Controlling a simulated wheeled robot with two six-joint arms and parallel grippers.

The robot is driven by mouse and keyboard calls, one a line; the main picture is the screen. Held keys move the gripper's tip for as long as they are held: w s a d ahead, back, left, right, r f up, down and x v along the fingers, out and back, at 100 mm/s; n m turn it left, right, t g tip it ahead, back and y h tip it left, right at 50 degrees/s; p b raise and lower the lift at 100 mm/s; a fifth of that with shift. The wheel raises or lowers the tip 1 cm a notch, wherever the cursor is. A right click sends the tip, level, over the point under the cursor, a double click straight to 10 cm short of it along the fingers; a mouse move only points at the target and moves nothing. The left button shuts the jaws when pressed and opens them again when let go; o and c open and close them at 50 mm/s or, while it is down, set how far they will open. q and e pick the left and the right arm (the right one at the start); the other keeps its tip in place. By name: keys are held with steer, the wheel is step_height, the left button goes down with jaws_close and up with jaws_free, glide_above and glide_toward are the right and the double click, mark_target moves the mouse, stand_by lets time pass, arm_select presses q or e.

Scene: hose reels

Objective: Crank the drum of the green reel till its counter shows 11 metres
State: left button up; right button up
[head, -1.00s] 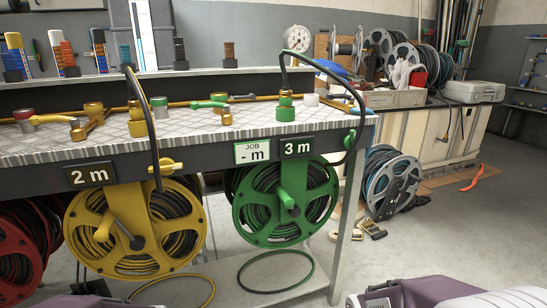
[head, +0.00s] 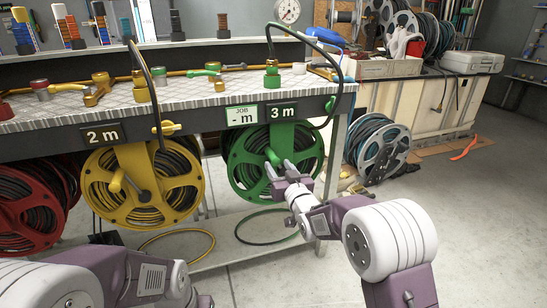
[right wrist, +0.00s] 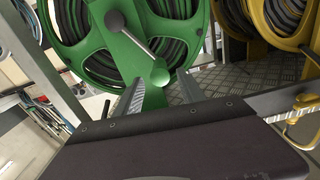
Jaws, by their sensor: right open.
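The green reel (head: 240,158) hangs under the bench with dark hose on its drum. Its black counter plate (head: 283,111) reads 3 m. My left gripper is out of view.
A yellow reel (head: 104,191) with a 2 m plate and a red reel (head: 48,200) hang to the left. A bench leg (head: 334,165) stands right of the green reel. A loose green hose loop (head: 243,228) lies below.

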mark_target(271, 156)
steer(key=b+x, duration=0.1)
steer(key=x, duration=0.2)
steer(key=b+x, duration=0.1)
steer(key=x, duration=0.2)
steer(key=shift+w+f, duration=0.2)
steer(key=shift+w+a+r, duration=0.1)
steer(key=shift+w+a, duration=0.15)
steer(key=shift+w, duration=0.35)
jaws_close()
stand_by(0.6)
